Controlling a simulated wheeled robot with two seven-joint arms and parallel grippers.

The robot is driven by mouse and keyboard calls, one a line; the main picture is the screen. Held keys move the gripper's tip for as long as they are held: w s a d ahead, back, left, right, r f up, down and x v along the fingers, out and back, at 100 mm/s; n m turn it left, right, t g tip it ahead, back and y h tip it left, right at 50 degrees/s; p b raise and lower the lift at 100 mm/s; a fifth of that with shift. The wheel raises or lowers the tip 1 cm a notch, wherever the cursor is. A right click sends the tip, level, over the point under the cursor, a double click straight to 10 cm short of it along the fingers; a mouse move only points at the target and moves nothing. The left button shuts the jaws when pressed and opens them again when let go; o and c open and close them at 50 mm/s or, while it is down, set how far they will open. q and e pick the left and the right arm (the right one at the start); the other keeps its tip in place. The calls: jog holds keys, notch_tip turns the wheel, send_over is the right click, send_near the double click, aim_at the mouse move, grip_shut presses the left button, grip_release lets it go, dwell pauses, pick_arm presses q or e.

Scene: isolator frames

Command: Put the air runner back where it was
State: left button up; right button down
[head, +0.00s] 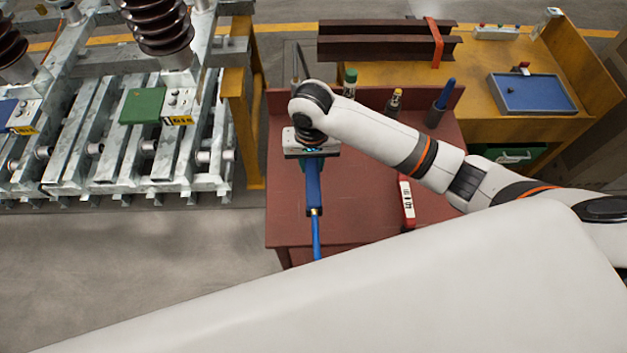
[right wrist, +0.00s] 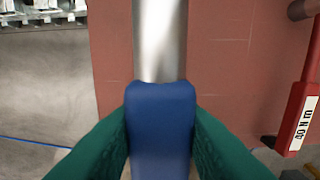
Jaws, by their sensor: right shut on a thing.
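The air runner (head: 314,188) is a slim tool with a blue grip and a blue hose (head: 316,238) running from its lower end in the head view. My right gripper (head: 312,156) is over the left part of the red-brown table (head: 350,228), shut on the tool. In the right wrist view, the green fingers press on both sides of the blue grip (right wrist: 161,130), and a silver barrel (right wrist: 160,40) extends beyond it. The wrist and fingers hide the tool's upper end in the head view. I cannot tell whether the tool touches the table. My left gripper is not in view.
A red torque wrench (head: 407,203) lies right of the tool. A green-capped bottle (head: 350,84), another bottle (head: 394,103) and a cup (head: 436,116) stand at the table's back. A yellow bench (head: 470,98) is behind right; a grey metal frame (head: 85,110) stands left.

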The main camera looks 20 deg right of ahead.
notch_tip(320, 180, down, 5)
jog(key=shift+f, duration=0.2)
jog(key=shift+f+p, duration=0.35)
jog(key=shift+f, duration=1.9)
jog(key=shift+f, duration=0.1)
jog(key=c, duration=1.1)
grip_release()
jog(key=shift+f, duration=0.1)
notch_tip(320, 180, up, 12)
jog(key=shift+r, duration=0.2)
